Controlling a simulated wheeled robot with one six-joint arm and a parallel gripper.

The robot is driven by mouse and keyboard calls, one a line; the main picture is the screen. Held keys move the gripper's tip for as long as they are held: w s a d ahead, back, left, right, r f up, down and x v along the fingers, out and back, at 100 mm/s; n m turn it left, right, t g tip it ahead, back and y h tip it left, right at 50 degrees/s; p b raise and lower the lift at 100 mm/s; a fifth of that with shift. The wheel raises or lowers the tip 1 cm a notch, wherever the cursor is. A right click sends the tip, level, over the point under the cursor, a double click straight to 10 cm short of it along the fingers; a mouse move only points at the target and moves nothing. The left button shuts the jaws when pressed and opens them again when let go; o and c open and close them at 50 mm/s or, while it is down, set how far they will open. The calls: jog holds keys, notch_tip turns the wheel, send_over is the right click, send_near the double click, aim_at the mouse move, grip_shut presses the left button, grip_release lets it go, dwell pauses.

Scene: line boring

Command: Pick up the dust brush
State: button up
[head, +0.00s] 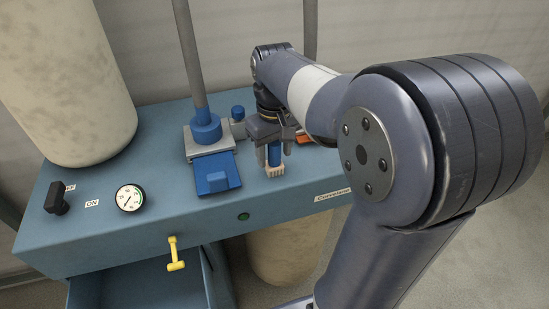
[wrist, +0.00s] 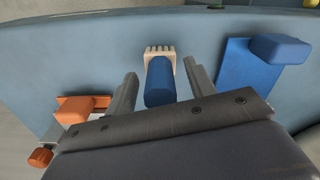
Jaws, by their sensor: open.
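The dust brush has a blue handle and pale bristles. In the head view the brush (head: 275,169) lies near the front edge of the blue machine top, under my gripper (head: 267,143). In the wrist view the brush (wrist: 159,82) lies between the two fingers of my gripper (wrist: 160,85), its bristles pointing toward the machine's front edge. The gripper is open, with a gap visible between the handle and each finger.
A blue sliding plate with a block (head: 214,180) lies left of the brush, by a post clamp (head: 206,130). An orange item (wrist: 75,108) is on the brush's other side.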

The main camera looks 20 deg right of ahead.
jog(key=shift+f, duration=0.55)
jog(key=c, duration=0.7)
notch_tip(320, 180, up, 10)
jog(key=shift+r, duration=0.1)
jog(key=shift+c, duration=0.2)
jog(key=o, duration=0.3)
jog(key=c, duration=0.4)
jog(key=shift+a, duration=0.1)
